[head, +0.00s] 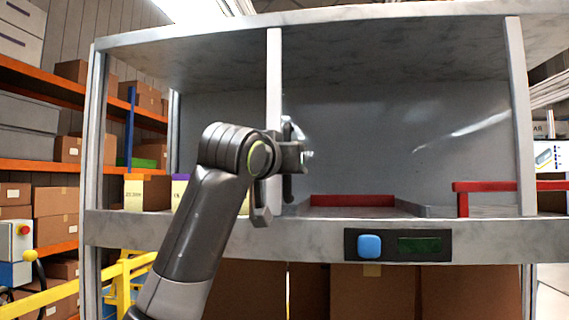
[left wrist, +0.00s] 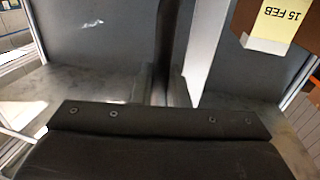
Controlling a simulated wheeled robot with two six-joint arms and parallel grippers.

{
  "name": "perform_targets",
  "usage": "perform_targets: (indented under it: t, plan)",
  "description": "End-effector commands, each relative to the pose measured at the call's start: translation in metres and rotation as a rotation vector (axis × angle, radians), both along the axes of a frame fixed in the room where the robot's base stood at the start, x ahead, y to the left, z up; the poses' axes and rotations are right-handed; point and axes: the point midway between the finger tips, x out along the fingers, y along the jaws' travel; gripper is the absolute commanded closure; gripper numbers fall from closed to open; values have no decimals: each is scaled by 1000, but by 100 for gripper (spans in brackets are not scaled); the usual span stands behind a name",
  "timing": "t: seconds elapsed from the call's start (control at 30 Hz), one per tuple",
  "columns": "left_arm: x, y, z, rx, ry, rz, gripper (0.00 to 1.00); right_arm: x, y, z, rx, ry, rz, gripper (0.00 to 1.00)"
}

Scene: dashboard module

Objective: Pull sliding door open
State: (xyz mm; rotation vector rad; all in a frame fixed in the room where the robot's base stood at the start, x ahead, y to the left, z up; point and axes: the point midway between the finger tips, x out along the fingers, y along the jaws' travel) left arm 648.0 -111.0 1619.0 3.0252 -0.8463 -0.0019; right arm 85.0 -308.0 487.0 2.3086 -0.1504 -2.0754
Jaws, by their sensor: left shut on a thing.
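The grey cabinet (head: 140,226) fills the head view, with a shelf and marbled panels. A light vertical bar (head: 274,75) stands at its front, left of the middle; it looks like the sliding door's edge. To its right, pale streaks (head: 465,128) look like reflections on a clear pane, but I cannot tell where the pane ends. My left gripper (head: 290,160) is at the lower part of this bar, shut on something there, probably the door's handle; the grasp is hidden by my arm. In the left wrist view a pale upright edge (left wrist: 204,45) shows beyond my dark gripper body. My right gripper is not in view.
Labelled boxes (head: 148,192) stand in the cabinet's left part. A red rail (head: 490,187) and a red-edged tray (head: 352,200) are at the right. A panel with a blue button (head: 370,246) is on the front ledge. Orange shelving (head: 50,168) and yellow railing (head: 125,275) stand left.

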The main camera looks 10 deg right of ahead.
Motion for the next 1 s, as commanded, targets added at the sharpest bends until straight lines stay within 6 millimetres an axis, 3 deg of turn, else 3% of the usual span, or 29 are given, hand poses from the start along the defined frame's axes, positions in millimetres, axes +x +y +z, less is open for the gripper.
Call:
perform_targets:
  t: [0.17,0.57,0.77,1.0]
  plan:
    - [0,1,2,-1,-3,1,68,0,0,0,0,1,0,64]
    - [-8,6,-1,-1,-3,1,68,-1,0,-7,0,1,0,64]
    - [-39,25,-3,-3,-9,2,68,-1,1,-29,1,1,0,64]
    - [-91,56,-3,-3,-10,2,68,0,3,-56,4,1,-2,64]
